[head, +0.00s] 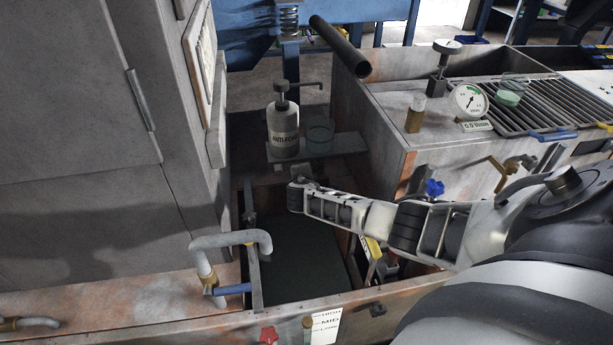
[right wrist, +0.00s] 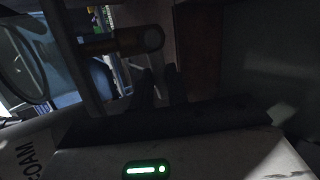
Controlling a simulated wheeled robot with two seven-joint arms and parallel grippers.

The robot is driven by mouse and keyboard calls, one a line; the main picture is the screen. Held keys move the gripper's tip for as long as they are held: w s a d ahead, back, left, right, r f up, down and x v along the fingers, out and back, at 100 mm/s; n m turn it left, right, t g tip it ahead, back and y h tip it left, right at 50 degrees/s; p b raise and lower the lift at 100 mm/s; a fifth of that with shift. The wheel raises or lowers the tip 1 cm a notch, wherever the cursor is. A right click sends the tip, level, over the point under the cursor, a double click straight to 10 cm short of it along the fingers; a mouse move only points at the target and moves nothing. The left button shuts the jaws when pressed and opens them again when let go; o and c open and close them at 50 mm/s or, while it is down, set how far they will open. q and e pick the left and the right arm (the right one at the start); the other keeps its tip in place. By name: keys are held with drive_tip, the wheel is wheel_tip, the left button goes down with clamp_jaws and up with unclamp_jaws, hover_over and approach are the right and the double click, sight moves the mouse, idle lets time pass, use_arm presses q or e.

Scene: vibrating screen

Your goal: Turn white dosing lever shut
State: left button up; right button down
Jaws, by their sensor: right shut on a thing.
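The anti-foam bottle (head: 284,130) with its pump top stands upright on a small grey shelf (head: 346,143) over the dark tank. My right gripper (head: 297,190) comes in from the right and reaches just below the shelf, under the bottle. It is shut at a small pale fitting there, taken as the white dosing lever, which the fingers mostly hide. Its angle cannot be told. In the dark right wrist view, my fingers (right wrist: 158,85) show as dim shapes, with the bottle's lettering (right wrist: 25,158) at the lower left. My left gripper is not in view.
A glass beaker (head: 320,130) stands beside the bottle. A grey bent pipe (head: 232,241) rises at the front left. A tall grey cabinet (head: 90,120) closes the left side. A tank with a gauge (head: 469,101) and slotted grate (head: 540,100) stands at right, near my arm.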

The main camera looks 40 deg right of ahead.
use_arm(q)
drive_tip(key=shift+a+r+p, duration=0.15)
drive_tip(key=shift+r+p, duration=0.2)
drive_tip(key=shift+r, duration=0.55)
use_arm(e)
drive_tip(key=shift+a+r+m+y, duration=0.1)
drive_tip(key=shift+r+m+y, duration=0.1)
drive_tip(key=shift+m+y, duration=0.15)
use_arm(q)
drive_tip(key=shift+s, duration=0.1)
use_arm(e)
drive_tip(key=c, duration=1.4)
unclamp_jaws()
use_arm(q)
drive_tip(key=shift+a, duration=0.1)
use_arm(e)
drive_tip(key=shift+o, duration=0.2)
